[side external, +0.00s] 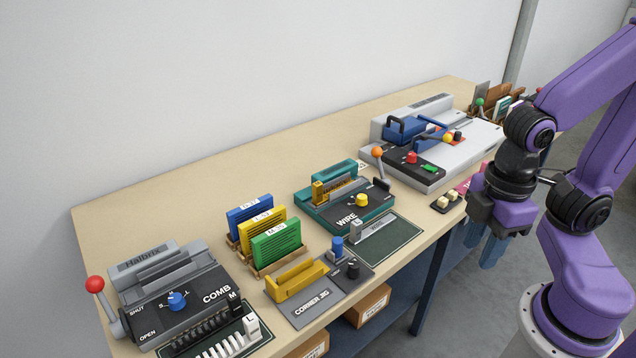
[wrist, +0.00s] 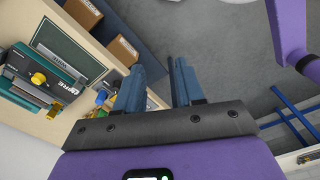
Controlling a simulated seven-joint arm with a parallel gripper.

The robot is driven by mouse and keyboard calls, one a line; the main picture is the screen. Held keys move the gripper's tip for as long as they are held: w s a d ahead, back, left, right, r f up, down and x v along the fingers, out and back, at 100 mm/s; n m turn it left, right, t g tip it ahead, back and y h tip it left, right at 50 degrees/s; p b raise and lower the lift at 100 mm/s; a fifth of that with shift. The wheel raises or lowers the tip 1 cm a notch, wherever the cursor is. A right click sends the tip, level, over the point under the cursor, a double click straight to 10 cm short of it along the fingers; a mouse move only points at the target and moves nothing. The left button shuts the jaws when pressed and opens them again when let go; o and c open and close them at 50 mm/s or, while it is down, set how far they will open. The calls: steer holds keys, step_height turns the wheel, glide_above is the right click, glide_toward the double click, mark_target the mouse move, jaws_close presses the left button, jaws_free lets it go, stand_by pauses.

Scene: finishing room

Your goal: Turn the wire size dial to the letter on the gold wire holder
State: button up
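The teal wire machine (side external: 318,217), marked WIRE, stands mid-bench with a yellow dial (side external: 362,200) on its dark top. The dial's setting and letters are too small to read. The machine and yellow dial (wrist: 38,78) also show at the left of the wrist view. My gripper (side external: 482,246) hangs off the bench's front edge, right of the machine and apart from it. Its blue fingers (wrist: 159,68) are spread with nothing between them.
An orange-knobbed lever (side external: 377,153) rises at the machine's back right. A dark green mat (side external: 385,247) with a grey holder lies in front. The comb machine (side external: 168,295), corner jig (side external: 310,307) and colored racks stand left; a grey machine (side external: 400,170) stands right.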

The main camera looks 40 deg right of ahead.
steer(key=shift+o, duration=1.3)
steer(key=shift+w, duration=0.1)
steer(key=w+a+r+m, duration=0.1)
steer(key=w+a+r, duration=0.15)
steer(key=w, duration=0.85)
steer(key=m, duration=0.3)
glide_above(362, 196)
steer(key=f, duration=0.2)
step_height(362, 196, down, 17)
steer(key=shift+r, duration=0.1)
steer(key=c, duration=1)
